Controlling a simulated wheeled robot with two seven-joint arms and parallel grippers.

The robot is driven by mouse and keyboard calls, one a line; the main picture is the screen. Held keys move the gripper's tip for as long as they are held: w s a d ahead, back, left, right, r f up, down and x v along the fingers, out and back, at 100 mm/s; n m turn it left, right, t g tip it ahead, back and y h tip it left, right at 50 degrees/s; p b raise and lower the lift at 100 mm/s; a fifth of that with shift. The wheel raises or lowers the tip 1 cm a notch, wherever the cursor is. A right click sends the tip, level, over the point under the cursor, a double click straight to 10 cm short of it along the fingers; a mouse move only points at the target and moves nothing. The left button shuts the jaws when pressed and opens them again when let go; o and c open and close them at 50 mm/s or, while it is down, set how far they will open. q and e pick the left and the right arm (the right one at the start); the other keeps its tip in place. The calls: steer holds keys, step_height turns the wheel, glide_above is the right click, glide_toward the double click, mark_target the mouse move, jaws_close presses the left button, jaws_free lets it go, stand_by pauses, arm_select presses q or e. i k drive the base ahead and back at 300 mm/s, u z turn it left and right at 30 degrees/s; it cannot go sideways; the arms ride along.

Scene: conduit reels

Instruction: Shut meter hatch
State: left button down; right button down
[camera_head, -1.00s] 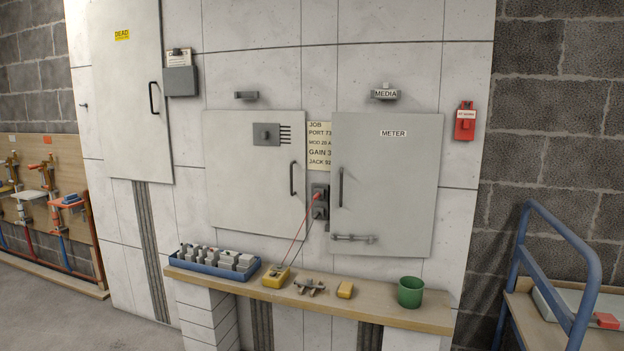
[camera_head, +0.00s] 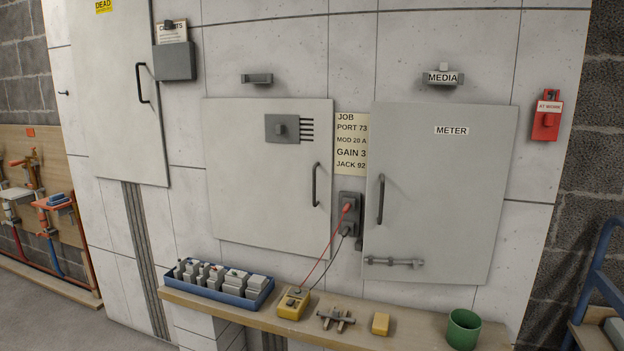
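The meter hatch (camera_head: 440,200) is a grey panel labelled METER on the white wall, right of centre. It has a dark vertical handle (camera_head: 381,199) near its left edge and a sliding bolt (camera_head: 394,262) low on its face. The hatch looks near flush with the wall; I cannot tell whether it is slightly ajar. A socket box (camera_head: 348,228) with a red and a black plug is beside its lower left edge. Neither of my grippers is in view.
A second grey hatch (camera_head: 262,190) is to the left. The wooden shelf (camera_head: 400,339) below holds a blue tray (camera_head: 262,297), a yellow meter (camera_head: 293,303) with leads, a clamp (camera_head: 336,320), a yellow block (camera_head: 380,323) and a green cup (camera_head: 463,330). A red box (camera_head: 546,120) hangs right.

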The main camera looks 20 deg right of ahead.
mark_target(438, 173)
steer(key=z, duration=0.3)
steer(key=i, duration=1)
steer(key=z, duration=0.55)
